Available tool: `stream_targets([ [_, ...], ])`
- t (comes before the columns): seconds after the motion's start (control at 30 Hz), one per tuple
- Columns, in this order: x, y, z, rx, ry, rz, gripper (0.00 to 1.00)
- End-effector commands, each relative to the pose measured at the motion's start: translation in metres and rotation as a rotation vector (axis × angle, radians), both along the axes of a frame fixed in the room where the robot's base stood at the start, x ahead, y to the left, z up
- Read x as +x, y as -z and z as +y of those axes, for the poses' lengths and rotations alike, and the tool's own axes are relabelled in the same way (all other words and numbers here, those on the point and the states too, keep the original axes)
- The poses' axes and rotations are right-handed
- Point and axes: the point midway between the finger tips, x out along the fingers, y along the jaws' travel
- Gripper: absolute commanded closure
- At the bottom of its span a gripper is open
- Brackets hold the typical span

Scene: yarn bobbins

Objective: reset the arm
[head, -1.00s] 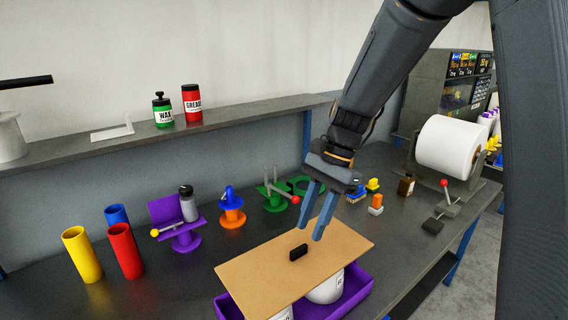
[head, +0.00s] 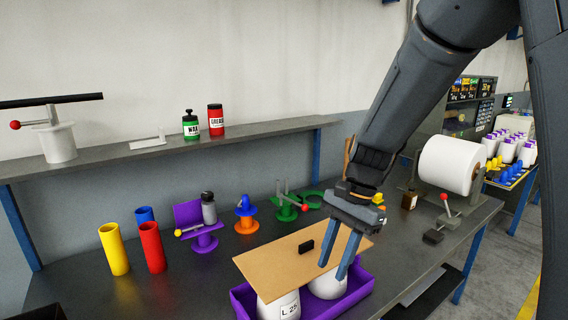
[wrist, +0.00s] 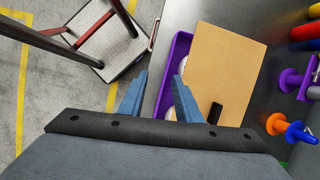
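My gripper (head: 335,262) has two blue fingers spread apart with nothing between them. In the head view it hangs over the right part of a tan board (head: 262,266), just right of a small black block (head: 306,247) on that board. In the wrist view the fingers (wrist: 158,95) point toward the bench edge and the purple tray (wrist: 178,50), with the board (wrist: 228,60) and the black block (wrist: 214,113) to their right. The board lies on white bobbins (head: 283,306) in the purple tray (head: 361,287).
Yellow (head: 113,249), red (head: 152,247) and blue tubes stand at the left. Purple, orange and green stands (head: 287,208) line the bench behind the board. A large white roll (head: 450,164) is at the right. A shelf (head: 165,147) runs along the wall. Floor shows beyond the bench edge.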

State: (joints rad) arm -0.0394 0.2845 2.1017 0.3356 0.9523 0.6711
Motion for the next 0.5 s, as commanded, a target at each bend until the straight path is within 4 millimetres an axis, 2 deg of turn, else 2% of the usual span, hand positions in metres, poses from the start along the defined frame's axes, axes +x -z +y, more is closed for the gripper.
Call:
stream_targets([
  [0.27, -0.026, 0.033, -0.033, -0.074, -0.242, -0.144, 0.69],
  [0.5, -0.059, 0.068, -0.068, -0.166, -0.585, -0.303, 0.69],
])
